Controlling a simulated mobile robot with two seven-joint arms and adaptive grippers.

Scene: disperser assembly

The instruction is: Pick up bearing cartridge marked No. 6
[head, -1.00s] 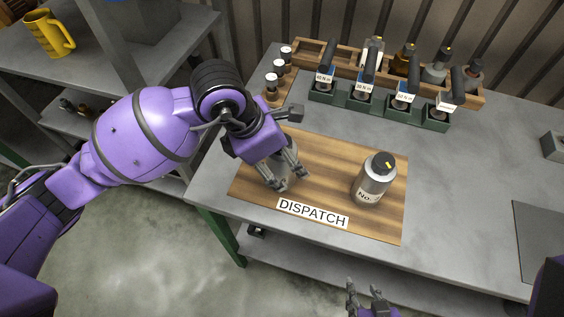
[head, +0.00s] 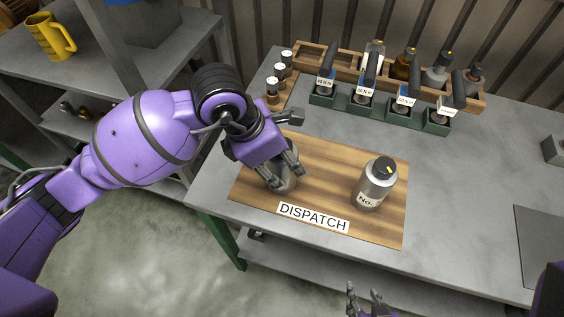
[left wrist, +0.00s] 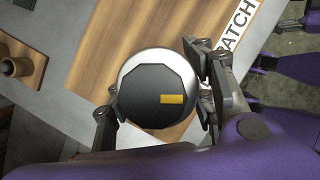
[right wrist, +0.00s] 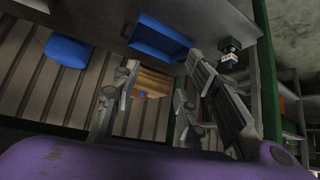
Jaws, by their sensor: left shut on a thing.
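A silver cartridge with a black cap and yellow mark (head: 376,184) stands upright on the wooden dispatch board (head: 335,165). Its label reads "No."; I cannot read the digit. A second silver cartridge (head: 287,183) stands at the board's left part, mostly hidden under my left gripper (head: 285,172). In the left wrist view its black many-sided cap with a yellow mark (left wrist: 158,96) sits between my left fingers, which are shut on its sides. Its number is not visible. My right gripper (head: 365,300) is open and empty, low in front of the table.
Several black-handled tools stand in green holders (head: 380,112) at the back. Behind them is a wooden rack (head: 310,52) with bottles. A dark mat (head: 540,245) lies at right. The table's right middle is clear.

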